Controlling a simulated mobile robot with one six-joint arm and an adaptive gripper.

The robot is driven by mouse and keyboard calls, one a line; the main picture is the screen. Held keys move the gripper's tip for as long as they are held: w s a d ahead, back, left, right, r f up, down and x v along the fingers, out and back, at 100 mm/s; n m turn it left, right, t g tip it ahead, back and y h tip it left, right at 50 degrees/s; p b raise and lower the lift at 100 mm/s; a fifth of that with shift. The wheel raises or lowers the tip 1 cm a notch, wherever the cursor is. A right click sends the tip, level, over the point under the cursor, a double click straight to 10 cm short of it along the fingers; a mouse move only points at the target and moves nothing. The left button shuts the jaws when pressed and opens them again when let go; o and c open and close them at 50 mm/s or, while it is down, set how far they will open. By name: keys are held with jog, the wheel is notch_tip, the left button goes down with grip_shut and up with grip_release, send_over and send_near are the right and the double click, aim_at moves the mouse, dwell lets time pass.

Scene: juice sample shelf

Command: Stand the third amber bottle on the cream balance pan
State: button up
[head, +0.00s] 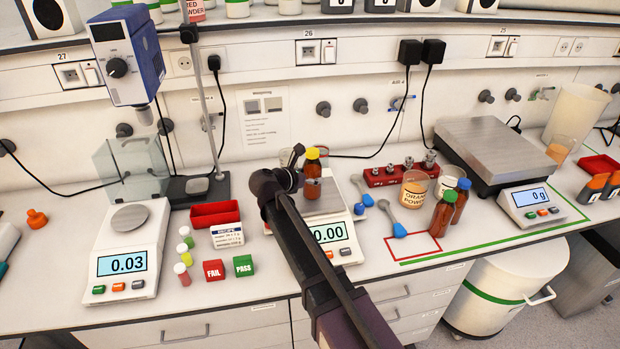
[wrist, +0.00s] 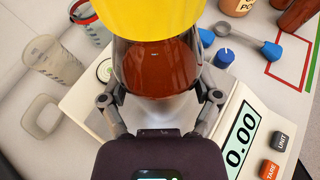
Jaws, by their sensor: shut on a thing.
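My gripper (head: 297,178) is shut on an amber bottle with a yellow cap (head: 313,160). In the wrist view the fingers of my gripper (wrist: 160,98) lie on both sides of the amber bottle (wrist: 158,66), whose yellow cap is nearest the camera. The bottle looks upright, over the grey pan (head: 331,203) of the middle cream balance (head: 345,246). The balance also shows in the wrist view (wrist: 232,112); its display reads 0.00. I cannot tell whether the bottle's base touches the pan. My arm hides part of the balance.
Another balance (head: 125,262) reading 0.03 stands left.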

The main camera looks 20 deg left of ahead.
jog(key=shift+f, duration=0.15)
jog(key=o, duration=1.1)
jog(key=shift+r, duration=0.25)
jog(key=p+v, duration=0.4)
jog(key=v, duration=0.8)
jog(key=shift+p, duration=0.3)
jog(key=shift+w+d, duration=0.1)
